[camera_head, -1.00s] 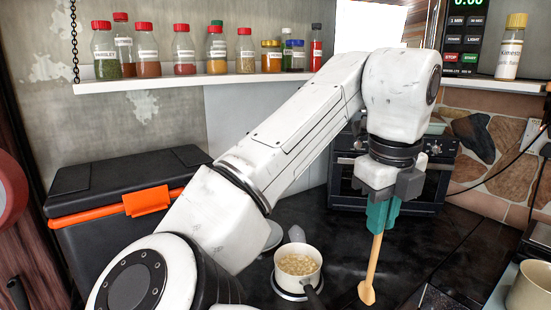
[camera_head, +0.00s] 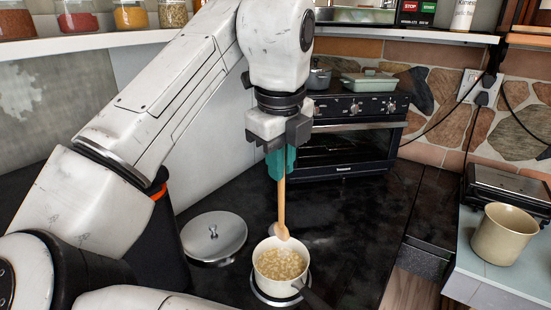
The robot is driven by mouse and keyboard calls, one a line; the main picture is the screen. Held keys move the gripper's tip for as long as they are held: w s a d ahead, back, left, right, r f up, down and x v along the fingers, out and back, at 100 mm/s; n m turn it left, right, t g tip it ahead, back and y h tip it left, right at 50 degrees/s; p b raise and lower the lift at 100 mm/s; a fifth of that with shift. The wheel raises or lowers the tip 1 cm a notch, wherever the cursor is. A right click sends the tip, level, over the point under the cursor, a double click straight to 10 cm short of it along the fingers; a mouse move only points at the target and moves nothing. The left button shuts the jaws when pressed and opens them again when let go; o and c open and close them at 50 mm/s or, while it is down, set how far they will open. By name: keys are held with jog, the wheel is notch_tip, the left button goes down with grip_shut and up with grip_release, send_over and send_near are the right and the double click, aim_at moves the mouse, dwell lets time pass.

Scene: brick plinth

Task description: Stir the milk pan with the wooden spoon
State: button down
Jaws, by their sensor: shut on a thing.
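The milk pan (camera_head: 262,290) is a small cream pan with a dark handle toward the lower right. It stands on a round silver plate on the dark counter and holds pale yellowish lumps. My gripper (camera_head: 281,160) has teal fingers pointing down, shut on the wooden spoon (camera_head: 281,205). The spoon hangs nearly upright, bowl down. Its bowl shows at the pan's far rim; I cannot tell whether it is above, behind or touching the rim.
A silver lid (camera_head: 214,236) lies left of the pan. A black oven (camera_head: 350,140) stands behind, with lidded pots on top. A beige mug (camera_head: 503,235) and a dark appliance (camera_head: 507,190) stand at the right. The counter right of the pan is clear.

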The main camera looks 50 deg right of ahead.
jog(key=b, duration=0.4)
send_near(281, 213)
jog(key=shift+s+a+f, duration=0.1)
jog(key=shift+a+f, duration=0.15)
jog(key=shift+f, duration=0.25)
jog(key=shift+s+a+f, duration=0.15)
jog(key=shift+a+f, duration=0.1)
jog(key=shift+f, duration=0.25)
jog(key=shift+w+d+f+b, duration=0.15)
jog(key=shift+f+b, duration=0.35)
jog(key=shift+f, duration=0.55)
jog(key=shift+w+d+f+b, duration=0.1)
jog(key=shift+d+f+b, duration=0.3)
jog(key=shift+f, duration=0.7)
jog(key=shift+w+d+f+b, duration=0.1)
jog(key=shift+f+b, duration=0.5)
jog(key=shift+f, duration=0.45)
